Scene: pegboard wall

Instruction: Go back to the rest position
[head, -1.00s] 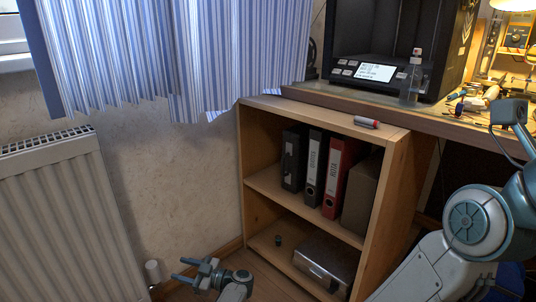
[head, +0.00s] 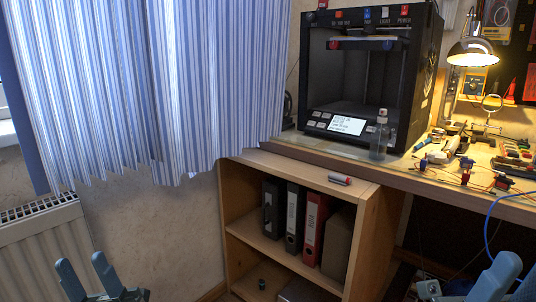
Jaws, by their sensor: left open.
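My left gripper (head: 88,278) shows at the bottom left edge of the head view. Its two blue fingers point up and stand apart, with nothing between them. It appears in front of the wall and the white radiator (head: 40,240), touching nothing that I can see. The rest of my left arm is below the picture.
A wooden shelf (head: 365,240) holds several binders (head: 316,225), with a red-and-grey marker (head: 339,180) on top. A black 3D printer (head: 362,75) and a clear bottle (head: 379,138) stand on the cluttered workbench (head: 440,183). A striped curtain (head: 150,90) hangs at left.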

